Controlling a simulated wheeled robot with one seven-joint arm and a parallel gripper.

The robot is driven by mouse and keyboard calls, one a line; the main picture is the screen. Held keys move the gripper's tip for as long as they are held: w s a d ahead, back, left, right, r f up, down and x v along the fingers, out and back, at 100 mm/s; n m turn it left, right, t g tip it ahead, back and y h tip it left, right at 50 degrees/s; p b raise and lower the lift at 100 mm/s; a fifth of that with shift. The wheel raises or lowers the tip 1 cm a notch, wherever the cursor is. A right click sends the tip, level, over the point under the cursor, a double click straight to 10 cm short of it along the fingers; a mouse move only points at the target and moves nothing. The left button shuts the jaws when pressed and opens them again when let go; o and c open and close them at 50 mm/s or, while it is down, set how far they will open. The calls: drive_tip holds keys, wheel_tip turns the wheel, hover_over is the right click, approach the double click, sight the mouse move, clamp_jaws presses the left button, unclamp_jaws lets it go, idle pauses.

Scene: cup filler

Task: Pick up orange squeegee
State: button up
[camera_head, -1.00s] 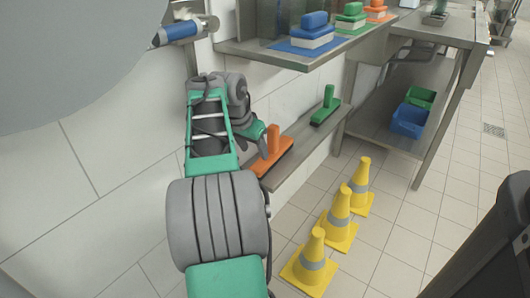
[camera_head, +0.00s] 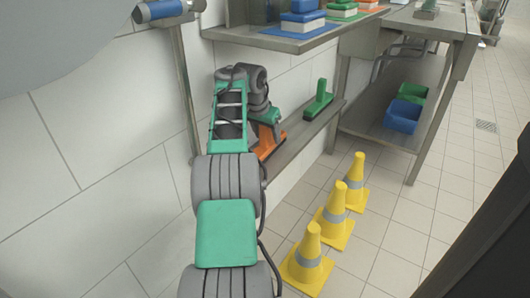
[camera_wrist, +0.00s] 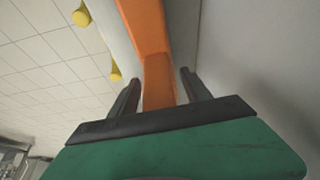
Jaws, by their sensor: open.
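The orange squeegee (camera_head: 268,146) stands on the lower wall shelf in the head view, partly hidden behind my gripper. Its orange handle (camera_wrist: 158,82) runs down between my two fingers in the wrist view. My gripper (camera_wrist: 156,92) is open, with one dark finger on each side of the handle and a gap visible on both sides. In the head view my gripper (camera_head: 268,125) is at the squeegee, its fingers too small to make out.
A green squeegee (camera_head: 319,101) stands farther along the same shelf (camera_head: 297,142). Several yellow cones, including a near one (camera_head: 308,262), stand on the floor below. An upper shelf (camera_head: 285,42) holds coloured blocks. Blue (camera_head: 403,117) and green bins sit under the table at right.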

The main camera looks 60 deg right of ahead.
drive_tip(key=shift+r, duration=0.1)
drive_tip(key=shift+c, duration=0.5)
clamp_jaws()
